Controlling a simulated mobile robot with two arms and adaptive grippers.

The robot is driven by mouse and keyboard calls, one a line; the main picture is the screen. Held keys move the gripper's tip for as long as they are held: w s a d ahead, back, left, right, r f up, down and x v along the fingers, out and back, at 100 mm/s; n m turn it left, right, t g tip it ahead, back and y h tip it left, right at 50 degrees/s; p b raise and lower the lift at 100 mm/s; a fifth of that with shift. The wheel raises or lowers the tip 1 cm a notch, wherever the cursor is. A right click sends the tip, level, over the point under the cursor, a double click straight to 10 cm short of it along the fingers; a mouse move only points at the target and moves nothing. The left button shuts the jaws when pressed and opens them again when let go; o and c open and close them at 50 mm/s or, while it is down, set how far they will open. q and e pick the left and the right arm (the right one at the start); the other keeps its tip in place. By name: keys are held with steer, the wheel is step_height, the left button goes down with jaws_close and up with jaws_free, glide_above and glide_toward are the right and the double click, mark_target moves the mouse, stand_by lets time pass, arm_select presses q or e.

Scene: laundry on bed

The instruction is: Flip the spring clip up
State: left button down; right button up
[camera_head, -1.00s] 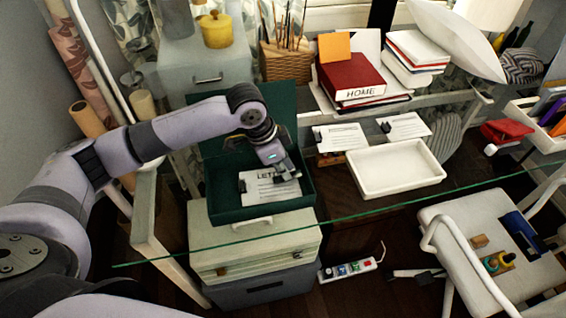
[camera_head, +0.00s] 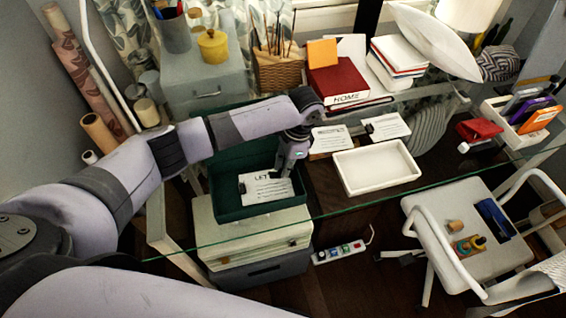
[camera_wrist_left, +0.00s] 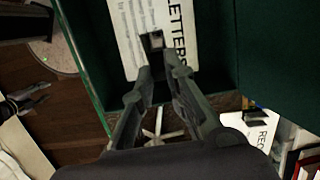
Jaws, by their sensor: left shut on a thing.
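A LETTERS sheet (camera_head: 265,190) lies in the open green box (camera_head: 262,206), with a small black clip (camera_head: 242,187) at its left edge. My left gripper (camera_head: 284,172) reaches down over the right part of this sheet. In the left wrist view its fingers (camera_wrist_left: 158,68) are close together at a small black, square-framed piece, which looks like a spring clip (camera_wrist_left: 152,40), over the LETTERS sheet (camera_wrist_left: 180,45). The fingers partly hide how they hold it. My right gripper is not in view.
The box sits on a pale drawer unit (camera_head: 257,240) by a glass edge. An empty white tray (camera_head: 375,167) and two more clipped sheets (camera_head: 332,138) lie to the right. A white chair (camera_head: 465,225) stands at front right.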

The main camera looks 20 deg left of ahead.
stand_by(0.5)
arm_select(q)
steer(key=c, duration=1.6)
jaws_free()
steer(key=shift+d+r, duration=0.1)
steer(key=v, duration=1.2)
